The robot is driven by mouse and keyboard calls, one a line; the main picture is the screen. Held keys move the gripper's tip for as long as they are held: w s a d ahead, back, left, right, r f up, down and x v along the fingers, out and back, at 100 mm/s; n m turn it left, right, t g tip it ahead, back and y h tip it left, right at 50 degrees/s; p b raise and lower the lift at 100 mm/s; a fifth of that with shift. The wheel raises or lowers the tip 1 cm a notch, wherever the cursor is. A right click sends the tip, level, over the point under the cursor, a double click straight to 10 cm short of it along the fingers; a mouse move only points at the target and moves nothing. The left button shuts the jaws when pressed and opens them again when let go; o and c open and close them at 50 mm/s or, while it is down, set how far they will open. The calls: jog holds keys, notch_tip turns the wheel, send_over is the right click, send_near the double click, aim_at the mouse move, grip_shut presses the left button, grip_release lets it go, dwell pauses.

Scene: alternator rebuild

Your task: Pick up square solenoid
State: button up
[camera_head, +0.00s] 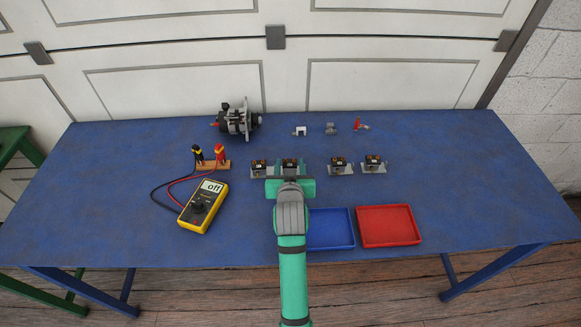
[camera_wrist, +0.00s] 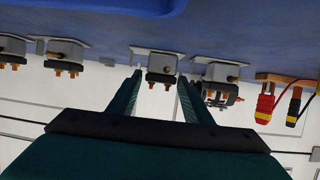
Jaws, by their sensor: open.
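Several boxy grey solenoids with dark tops and copper terminals stand in a row on light plates. I cannot tell by name which one is the square solenoid. My gripper (camera_head: 290,179) is open at the second solenoid from the left (camera_head: 290,162). In the wrist view, this squarish solenoid (camera_wrist: 161,64) appears between the two spread fingers (camera_wrist: 160,78), which do not visibly grip it. The leftmost solenoid (camera_head: 259,166) is close beside my gripper. Two more solenoids, one nearer (camera_head: 339,167) and one farther (camera_head: 374,163), stand to the right. My gripper hides part of the second one's plate.
A blue tray (camera_head: 331,244) and a red tray (camera_head: 388,240) lie at the front. A yellow multimeter (camera_head: 203,207) with leads lies left. An alternator (camera_head: 236,119) and small parts sit behind the row. The table's right side is clear.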

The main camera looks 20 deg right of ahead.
jog(key=c, duration=1)
jog(key=shift+r, duration=0.1)
